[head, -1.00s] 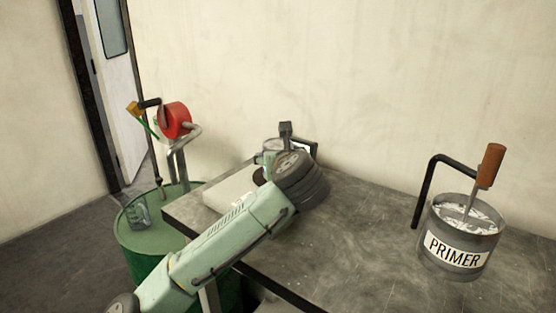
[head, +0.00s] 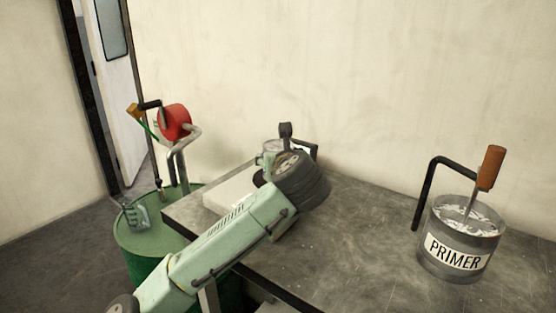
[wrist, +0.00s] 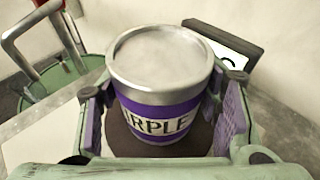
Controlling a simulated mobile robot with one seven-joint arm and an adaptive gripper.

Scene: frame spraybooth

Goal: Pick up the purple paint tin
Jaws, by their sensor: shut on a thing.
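The purple paint tin (wrist: 160,103) shows in the wrist view, upright, with a silver rim and lid and a white label partly reading "PURPLE". My gripper (wrist: 164,110) is shut on it, with one purple-padded finger on each side. A dark round patch (wrist: 115,135) shows below the tin; I cannot tell whether the tin is clear of it. In the head view my gripper (head: 272,152) is at the table's far left part, and my arm hides most of it and the tin.
A grey "PRIMER" tin (head: 460,243) with an orange-handled tool stands on the right of the table (head: 365,235), near a bent black bar (head: 427,190). A green drum (head: 150,240) and a red reel (head: 174,122) are at the left. The table's middle is clear.

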